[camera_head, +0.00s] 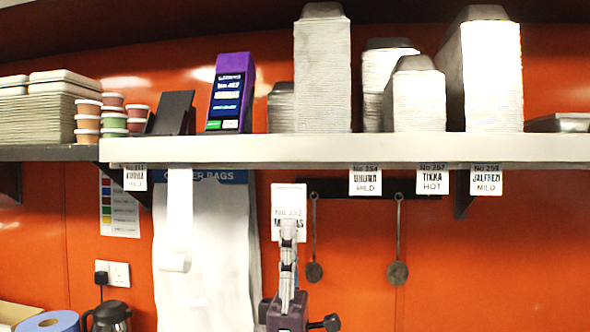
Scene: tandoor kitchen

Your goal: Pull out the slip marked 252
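The white slip (289,195) shows a number that reads like 252, with a second line partly covered by my fingers. It stands upright below the shelf's front edge, apart from it, and looks larger than the other slips. My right gripper (289,226) comes up from below, its fingers seen edge-on and closed on the slip's lower part. Other slips hang under the shelf edge: one at the left (135,178), one reading 254 (365,180), one reading 257 (432,179) and one reading 259 (486,180). My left gripper is not in view.
The shelf (350,147) carries stacks of containers (322,70), small tubs (113,115) and a purple terminal (231,92). White bags (205,260) hang at the left. Two ladles (398,270) hang on the orange wall. A blue roll (48,322) and a jug (108,317) stand lower left.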

